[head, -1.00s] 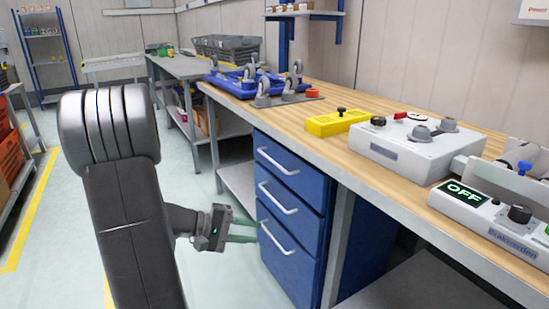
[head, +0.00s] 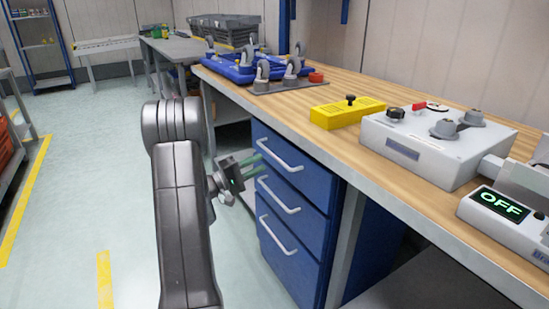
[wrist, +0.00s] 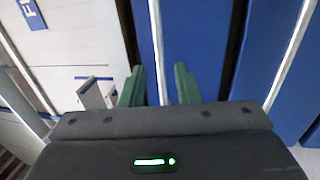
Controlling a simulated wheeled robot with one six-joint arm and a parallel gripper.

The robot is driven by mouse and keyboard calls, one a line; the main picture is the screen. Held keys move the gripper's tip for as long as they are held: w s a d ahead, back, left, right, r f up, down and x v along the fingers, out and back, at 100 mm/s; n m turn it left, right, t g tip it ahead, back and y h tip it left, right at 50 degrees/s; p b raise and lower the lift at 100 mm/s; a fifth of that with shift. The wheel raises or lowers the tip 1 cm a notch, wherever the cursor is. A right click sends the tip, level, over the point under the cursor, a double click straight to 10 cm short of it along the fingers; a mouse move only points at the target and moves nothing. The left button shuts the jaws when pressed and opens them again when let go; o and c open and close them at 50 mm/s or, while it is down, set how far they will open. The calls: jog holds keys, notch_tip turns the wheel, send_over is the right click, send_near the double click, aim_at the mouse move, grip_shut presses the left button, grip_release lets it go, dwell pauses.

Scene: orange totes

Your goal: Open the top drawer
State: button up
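The blue drawer cabinet stands under the workbench. Its top drawer (head: 300,172) is shut, with a pale bar handle (head: 279,153) across its front. My gripper (head: 257,168) is just left of the cabinet, in front of the top drawers, with its green fingers pointing toward the handles. In the wrist view the two fingers (wrist: 160,84) are spread apart with nothing held. A pale handle (wrist: 156,45), seemingly the top drawer's, runs between the fingertips in that view. I cannot tell whether the fingers reach around it in depth.
Two lower drawers with handles (head: 277,194) (head: 277,235) are also shut. The wooden benchtop (head: 320,95) overhangs the cabinet and carries a yellow box (head: 345,113) and a grey control box (head: 430,145). The floor (head: 80,200) left of my arm is clear.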

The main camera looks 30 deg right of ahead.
aim_at(274, 156)
jog(key=x, duration=0.7)
jog(key=shift+b, duration=0.35)
grip_shut()
